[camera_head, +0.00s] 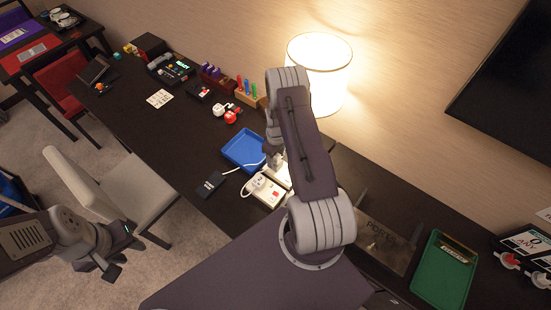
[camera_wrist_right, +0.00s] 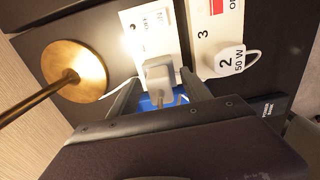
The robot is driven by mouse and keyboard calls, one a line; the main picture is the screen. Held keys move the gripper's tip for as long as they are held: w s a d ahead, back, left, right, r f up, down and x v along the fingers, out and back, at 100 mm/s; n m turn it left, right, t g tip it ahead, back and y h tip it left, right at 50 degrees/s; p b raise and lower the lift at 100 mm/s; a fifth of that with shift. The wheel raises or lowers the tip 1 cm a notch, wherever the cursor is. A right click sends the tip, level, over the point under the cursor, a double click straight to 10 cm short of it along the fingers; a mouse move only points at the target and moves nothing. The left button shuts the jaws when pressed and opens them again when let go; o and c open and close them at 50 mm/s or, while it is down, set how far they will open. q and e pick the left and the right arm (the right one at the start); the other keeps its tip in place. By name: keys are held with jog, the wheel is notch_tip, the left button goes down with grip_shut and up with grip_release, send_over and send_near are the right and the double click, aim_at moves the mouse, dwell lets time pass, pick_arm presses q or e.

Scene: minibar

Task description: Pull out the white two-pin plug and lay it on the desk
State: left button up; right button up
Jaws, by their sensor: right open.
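In the head view my right gripper (camera_head: 274,152) is over the desk (camera_head: 190,135), in front of the lamp. A round white plug (camera_wrist_right: 230,62) marked 2 and 50 W is on the neighbouring strip (camera_wrist_right: 205,30). My left gripper (camera_head: 112,262) is away from the desk, near the chair; its jaw opening is unclear.
A green tray (camera_head: 443,270) is at right.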

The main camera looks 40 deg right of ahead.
grip_shut()
dwell(0.7)
jog(key=shift+r, duration=0.1)
dwell(0.8)
jog(key=shift+r+p, duration=2.05)
jog(key=shift+r, duration=0.85)
